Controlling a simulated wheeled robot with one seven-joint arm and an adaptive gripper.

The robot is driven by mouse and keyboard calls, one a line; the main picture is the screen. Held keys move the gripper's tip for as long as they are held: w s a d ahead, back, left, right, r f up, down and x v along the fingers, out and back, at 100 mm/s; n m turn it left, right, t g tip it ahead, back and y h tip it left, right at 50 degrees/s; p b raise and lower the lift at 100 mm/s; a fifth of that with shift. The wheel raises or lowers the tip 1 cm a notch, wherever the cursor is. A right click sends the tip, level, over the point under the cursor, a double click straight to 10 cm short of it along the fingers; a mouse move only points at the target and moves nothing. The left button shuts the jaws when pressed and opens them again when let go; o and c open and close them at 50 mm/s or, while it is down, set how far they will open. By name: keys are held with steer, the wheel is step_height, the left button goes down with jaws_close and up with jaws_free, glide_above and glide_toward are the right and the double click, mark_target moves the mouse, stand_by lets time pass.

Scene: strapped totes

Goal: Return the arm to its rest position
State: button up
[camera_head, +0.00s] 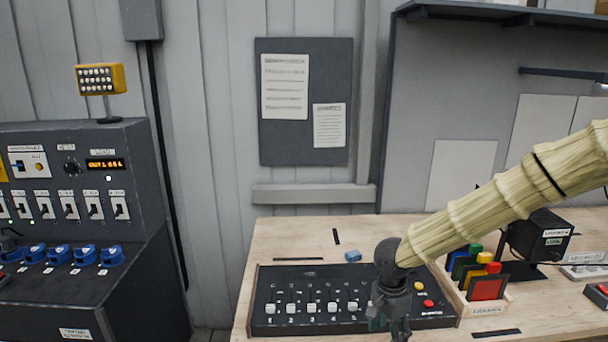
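My arm (500,200), in a ribbed cream sleeve, reaches in from the right edge and slopes down to the left. My gripper (399,332) hangs at its end, dark grey and pointing down, over the right part of a black slider panel on the wooden table. Its fingers are small, dark and close to the picture's lower edge, so whether they are open or shut is unclear. I see nothing clearly held in it.
The slider panel (285,322) has several white sliders plus yellow and red buttons. Right of it stand a rack (490,307) of coloured cards and a black box (541,238). A small blue block (353,256) lies behind the panel. A control console (130,230) stands left, across a gap.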

steer(key=s+d+f+n+t+h+b, duration=0.15)
steer(key=s+f, duration=0.25)
steer(key=f, duration=0.4)
steer(key=s+d+f+n+h, duration=0.1)
steer(key=s+d+f+n, duration=0.2)
steer(key=f, duration=0.5)
steer(key=s+d+f+n+t+h+b, duration=0.1)
steer(key=s+f+n, duration=0.1)
steer(key=s+f, duration=0.45)
steer(key=s+a+f+n+y, duration=0.1)
steer(key=s+f+n, duration=0.1)
steer(key=s+f, duration=0.2)
steer(key=s+a+f+n+g+y+b, duration=0.1)
steer(key=s+f+n+y, duration=0.1)
steer(key=s, duration=0.8)
steer(key=s+a+f+n+g+y+b, duration=0.1)
steer(key=s+f+n, duration=0.1)
steer(key=s+f, duration=0.3)
steer(key=s, duration=0.3)
steer(key=shift+f, duration=0.3)
steer(key=shift+a+g, duration=0.1)
steer(key=shift+g, duration=0.15)
